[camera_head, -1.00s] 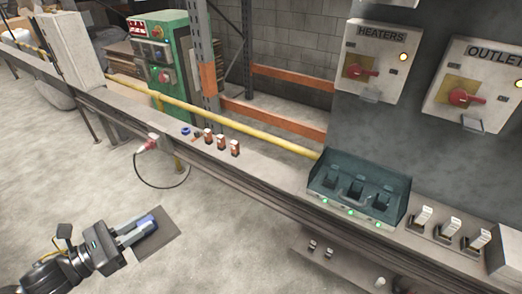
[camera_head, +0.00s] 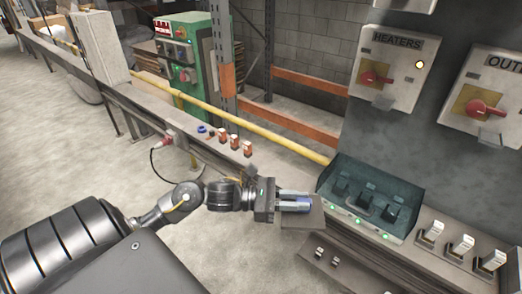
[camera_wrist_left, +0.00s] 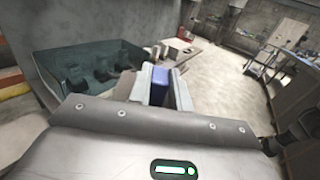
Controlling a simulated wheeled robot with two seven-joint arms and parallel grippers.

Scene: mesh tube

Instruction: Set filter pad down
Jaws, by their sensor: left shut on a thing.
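My left gripper (camera_head: 297,201) reaches in from the left in the head view and is shut on the filter pad. A blue part (camera_head: 298,207) shows at the fingers, and the wrist view shows a blue block (camera_wrist_left: 159,86) between the two grey fingers. The fingers and blue part hide some of the pad. My right gripper is not in view.
Several metal-and-white clips (camera_head: 461,246) stand on the ledge right of the tray. Small orange-and-white blocks (camera_head: 234,143) and a blue ring (camera_head: 202,129) lie on the rail at left. A yellow pipe (camera_head: 260,130) runs behind. Heaters (camera_head: 387,68) and outlet (camera_head: 484,102) boxes hang above.

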